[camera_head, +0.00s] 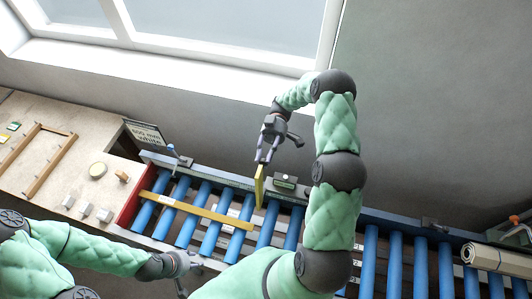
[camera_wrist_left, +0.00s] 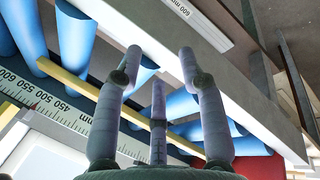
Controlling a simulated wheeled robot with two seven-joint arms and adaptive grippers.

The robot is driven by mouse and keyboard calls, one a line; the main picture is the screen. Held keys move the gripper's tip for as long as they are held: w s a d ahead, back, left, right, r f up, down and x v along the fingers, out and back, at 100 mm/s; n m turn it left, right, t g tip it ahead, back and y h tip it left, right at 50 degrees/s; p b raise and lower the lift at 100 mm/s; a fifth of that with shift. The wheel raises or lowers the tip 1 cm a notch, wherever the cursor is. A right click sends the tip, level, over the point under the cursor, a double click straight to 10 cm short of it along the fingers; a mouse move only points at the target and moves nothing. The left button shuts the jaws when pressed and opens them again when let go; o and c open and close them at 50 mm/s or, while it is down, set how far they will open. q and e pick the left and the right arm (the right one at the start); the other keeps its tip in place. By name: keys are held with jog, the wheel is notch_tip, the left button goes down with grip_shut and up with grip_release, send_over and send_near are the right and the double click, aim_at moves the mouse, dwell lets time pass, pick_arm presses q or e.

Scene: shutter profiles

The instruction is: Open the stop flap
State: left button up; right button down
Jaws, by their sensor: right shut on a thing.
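The yellow stop flap (camera_head: 260,187) stands at the far side of the roller conveyor in the head view, angled across it. My right gripper (camera_head: 264,161) is shut on its upper end, coming down from above. A long yellow bar (camera_head: 197,211) lies across the blue rollers to the left of the flap. It also shows in the left wrist view (camera_wrist_left: 75,87). My left gripper (camera_head: 187,266) is at the near edge of the conveyor. In the left wrist view its fingers (camera_wrist_left: 160,52) are spread apart with nothing between them.
Blue rollers (camera_head: 397,262) run in a grey frame, with a red end plate (camera_head: 130,208) at the left. A small green-grey box (camera_head: 285,181) sits on the far rail. A ruler (camera_wrist_left: 60,118) runs along the conveyor. A workbench (camera_head: 87,150) with a wooden frame (camera_head: 62,152) stands at the left.

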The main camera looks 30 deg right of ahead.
jog(key=shift+f, duration=0.1)
jog(key=c, duration=1)
grip_release()
